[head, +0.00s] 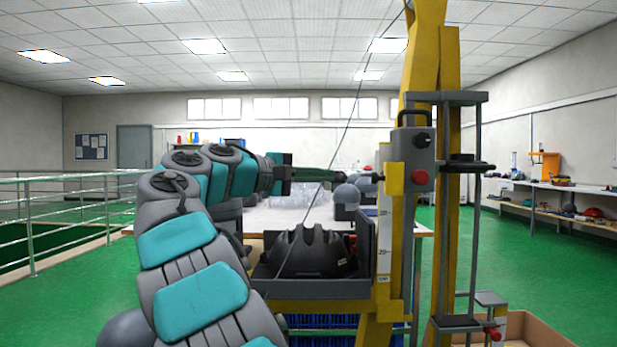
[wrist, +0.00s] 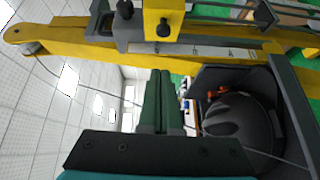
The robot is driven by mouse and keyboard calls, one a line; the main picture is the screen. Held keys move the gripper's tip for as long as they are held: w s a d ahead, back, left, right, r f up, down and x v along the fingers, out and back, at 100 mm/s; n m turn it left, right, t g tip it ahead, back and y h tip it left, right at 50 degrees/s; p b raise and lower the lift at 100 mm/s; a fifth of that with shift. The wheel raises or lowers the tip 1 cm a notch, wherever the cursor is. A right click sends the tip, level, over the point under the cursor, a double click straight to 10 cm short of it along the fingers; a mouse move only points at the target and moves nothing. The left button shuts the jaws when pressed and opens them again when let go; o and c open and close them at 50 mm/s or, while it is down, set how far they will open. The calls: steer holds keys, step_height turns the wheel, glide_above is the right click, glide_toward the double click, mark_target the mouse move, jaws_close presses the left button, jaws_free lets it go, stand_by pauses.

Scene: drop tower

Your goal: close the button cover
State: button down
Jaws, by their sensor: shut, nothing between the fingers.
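The button cover (head: 394,179) is a small yellow flap at the left edge of the grey control box (head: 413,160) on the tower. It stands open, swung off to the left. The red button (head: 419,177) on the box face is uncovered. A yellow piece at the top of the wrist view (wrist: 163,18) seems to be the same cover; the button is not visible there. My gripper (head: 340,176) points right, left of the cover at about its height, with a gap between them. Its green fingers also show in the wrist view (wrist: 163,100), together and empty.
A black helmet (head: 312,253) sits on a grey tray below my gripper. The yellow tower post (head: 449,90) stands behind the box, with a grey rail frame to its right. A thin cable (head: 345,135) runs diagonally near my fingertips. A cardboard box (head: 530,330) lies at lower right.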

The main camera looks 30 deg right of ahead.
mark_target(386, 178)
steer(key=s+d, duration=0.2)
steer(key=d, duration=0.5)
steer(key=shift+s+d+f, duration=0.15)
steer(key=shift+s+f, duration=0.05)
steer(key=shift+s, duration=0.1)
steer(key=shift+s, duration=0.1)
steer(key=shift+s+n+t+b, duration=0.25)
steer(key=shift+n+t+b, duration=0.05)
steer(key=shift+t, duration=0.2)
